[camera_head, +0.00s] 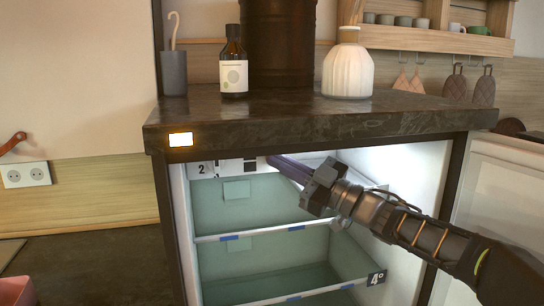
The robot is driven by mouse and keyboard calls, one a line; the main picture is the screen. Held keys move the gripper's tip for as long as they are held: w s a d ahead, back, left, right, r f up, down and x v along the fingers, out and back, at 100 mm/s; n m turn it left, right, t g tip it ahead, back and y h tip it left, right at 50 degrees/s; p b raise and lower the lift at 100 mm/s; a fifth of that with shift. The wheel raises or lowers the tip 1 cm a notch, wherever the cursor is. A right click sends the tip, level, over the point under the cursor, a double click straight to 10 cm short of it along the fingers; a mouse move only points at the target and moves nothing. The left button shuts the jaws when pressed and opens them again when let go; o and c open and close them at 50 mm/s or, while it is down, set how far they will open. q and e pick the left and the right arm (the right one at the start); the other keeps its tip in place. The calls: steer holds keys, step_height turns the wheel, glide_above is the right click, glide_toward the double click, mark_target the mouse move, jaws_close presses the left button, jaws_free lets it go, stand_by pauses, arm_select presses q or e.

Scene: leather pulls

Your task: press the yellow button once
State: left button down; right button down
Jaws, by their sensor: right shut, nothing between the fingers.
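A small lit rectangle with a yellow-orange rim (180,139) sits on the front edge of the dark countertop, near its left corner. It is the only clearly yellow button-like thing I see; I cannot tell for sure that it is the button. A white panel with dark squares (235,167) runs along the top inside the open fridge. My right gripper (271,160) is shut and empty. Its dark fingers point up and left at the right end of this panel and hide part of it. I cannot tell whether they touch it. My left gripper is not in view.
The open fridge (235,205) has shelves, with its door (500,200) swung out at right. A brown bottle (233,65), a white vase (348,68), a dark canister (280,45) and a grey cup (174,74) stand on the countertop (300,112).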

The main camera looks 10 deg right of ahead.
steer(key=shift+w, duration=0.4)
steer(key=shift+s, duration=0.1)
stand_by(0.5)
steer(key=shift+s, duration=0.8)
steer(key=s+b, duration=0.2)
steer(key=s, duration=0.3)
steer(key=shift+d, duration=0.2)
stand_by(0.6)
